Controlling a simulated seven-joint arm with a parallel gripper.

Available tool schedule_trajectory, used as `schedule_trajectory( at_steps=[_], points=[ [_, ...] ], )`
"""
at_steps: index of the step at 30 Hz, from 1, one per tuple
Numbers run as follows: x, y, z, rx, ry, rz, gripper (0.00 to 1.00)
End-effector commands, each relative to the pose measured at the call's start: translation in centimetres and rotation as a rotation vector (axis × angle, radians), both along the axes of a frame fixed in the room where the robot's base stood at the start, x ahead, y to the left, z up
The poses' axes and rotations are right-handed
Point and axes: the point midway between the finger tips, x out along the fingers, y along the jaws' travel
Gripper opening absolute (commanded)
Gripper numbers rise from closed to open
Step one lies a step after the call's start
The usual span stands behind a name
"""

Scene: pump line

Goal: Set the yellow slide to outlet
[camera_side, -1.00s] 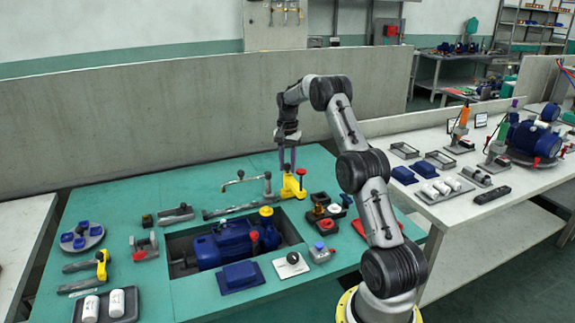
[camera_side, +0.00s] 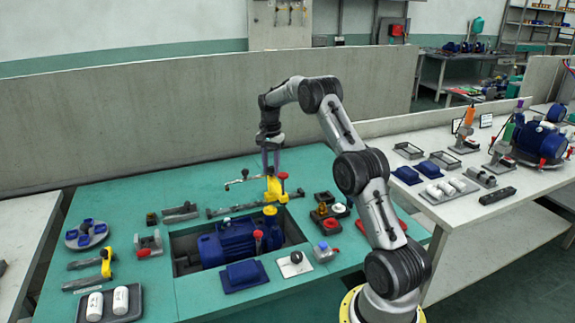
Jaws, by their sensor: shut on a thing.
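The yellow slide (camera_side: 275,190) stands on a dark rail (camera_side: 232,209) behind the sunken blue pump, toward the rail's right part. A red knob (camera_side: 283,176) shows at the slide's upper right. My gripper (camera_side: 272,172) reaches straight down from above, its fingers shut on the slide's upper part. The fingertips are small in view and partly merge with the slide. No outlet marking is legible.
A blue pump (camera_side: 226,243) sits in a recess in front of the rail. A handled bar (camera_side: 244,181) stands just behind the rail. A second yellow slider (camera_side: 106,263) is at the front left. Dark blocks with coloured knobs (camera_side: 325,222) stand to the right.

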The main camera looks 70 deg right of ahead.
Motion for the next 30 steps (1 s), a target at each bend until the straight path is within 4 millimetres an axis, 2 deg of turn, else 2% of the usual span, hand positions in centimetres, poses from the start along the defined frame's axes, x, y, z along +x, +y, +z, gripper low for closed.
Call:
schedule_trajectory(
  at_steps=[1, 6, 17, 18, 21, 22, 30],
  points=[
    [1.1, 1.0, 0.2, -0.003, -0.005, 0.006, 0.00],
    [2.8, 2.7, 0.1, -0.003, -0.004, 0.002, 0.00],
    [3.1, 3.0, 0.1, -0.003, -0.004, 0.000, 0.00],
    [3.1, 3.0, 0.1, -0.003, -0.004, 0.000, 0.43],
    [3.0, 3.0, 0.1, -0.002, -0.003, 0.000, 0.61],
    [3.0, 3.0, 0.1, -0.002, -0.003, 0.000, 0.66],
    [3.0, 3.0, 0.1, -0.001, -0.001, 0.000, 0.66]
  ],
)
